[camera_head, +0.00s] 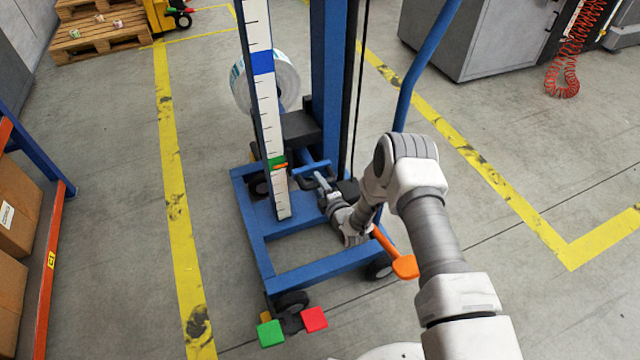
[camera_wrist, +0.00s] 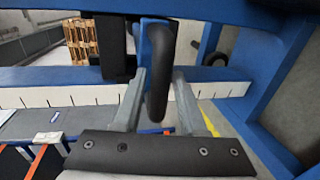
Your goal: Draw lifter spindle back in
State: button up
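The lifter (camera_head: 328,60) is a blue wheeled frame with a mast and a dark carriage block (camera_head: 300,128). A short blue bar (camera_head: 316,166) with a dark loop handle (camera_wrist: 158,75) extends low beside the carriage; I cannot tell for sure that it is the spindle. My gripper (camera_head: 318,181) is at this handle, low inside the frame. In the wrist view its two grey fingers (camera_wrist: 159,72) stand apart, one on each side of the handle, with narrow gaps. Contact is not clear. A white label roll (camera_head: 284,78) shows behind the scale, partly hidden.
A white scale (camera_head: 267,100) has blue and green bands and an orange pointer. An orange lever (camera_head: 403,266) and green (camera_head: 271,333) and red (camera_head: 314,319) pedals are at the near side. Shelving with boxes (camera_head: 18,215) stands left. A grey cabinet (camera_head: 470,40) stands behind right.

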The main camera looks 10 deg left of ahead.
grip_shut()
dwell(1.1)
